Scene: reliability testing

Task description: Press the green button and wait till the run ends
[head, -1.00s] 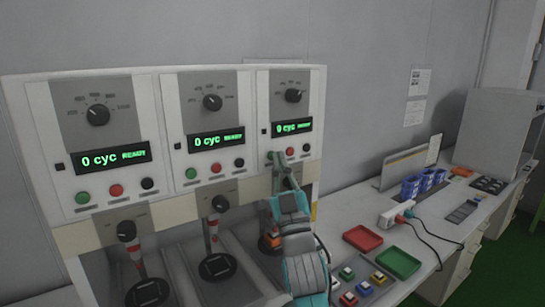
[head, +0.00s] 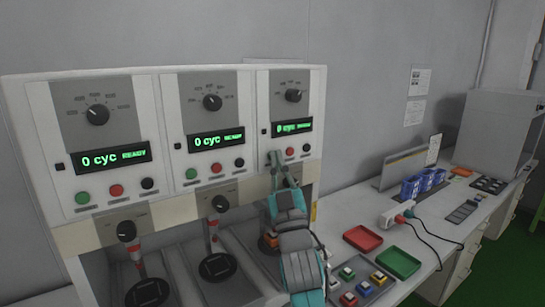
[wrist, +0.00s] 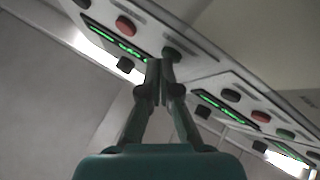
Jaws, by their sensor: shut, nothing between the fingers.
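The test machine (head: 160,72) has three stations, each with a dial, a green-lit display, and green, red and black buttons. My gripper (head: 274,157) is shut and empty, with its fingertips at the right station's green button, which they hide in the head view. In the wrist view the green button (wrist: 171,53) shows just beside the fingertips (wrist: 160,66); I cannot tell whether they touch it. The right display (head: 292,127) reads 0 cyc with a blurred status word. The middle display (head: 216,140) and left display (head: 113,158) read 0 cyc READY.
An orange-topped piece (head: 271,238) sits in the right station below my arm. A red tray (head: 362,239), a green tray (head: 398,262) and several coloured blocks stand on the bench to the right.

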